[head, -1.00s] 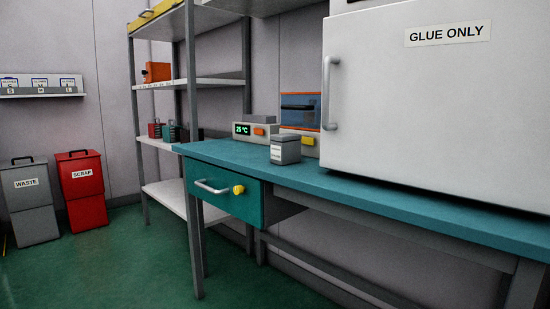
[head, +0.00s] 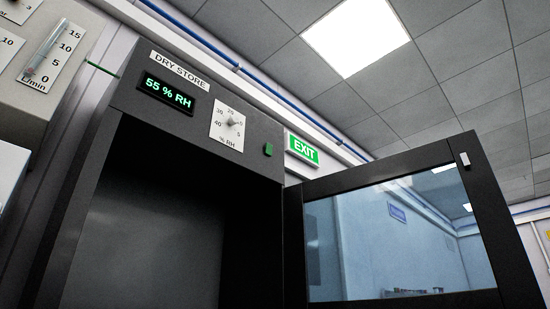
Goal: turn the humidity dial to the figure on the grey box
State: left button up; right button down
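The humidity dial (head: 231,123) is a small knob on a white plate marked "% RH", on the upper front of a dark cabinet labelled "DRY STORE". Figures ring the knob; its exact setting is too small to read surely. Left of it, a green-lit display (head: 168,93) reads "55 % RH". A light grey box (head: 60,97) with gauges is partly cut off at the upper left. It bears a scale marked "L/min"; I cannot tell whether it is the task's grey box. Neither gripper is in view.
The cabinet's glazed door (head: 400,235) stands open to the right, and its dark interior looks empty where visible. A green button (head: 268,149) is right of the dial. An EXIT sign (head: 302,149) hangs behind. Blue pipes run along the wall.

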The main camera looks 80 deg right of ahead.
aim_at(233, 120)
jog(key=l+z, duration=0.1)
jog(key=z, duration=2.05)
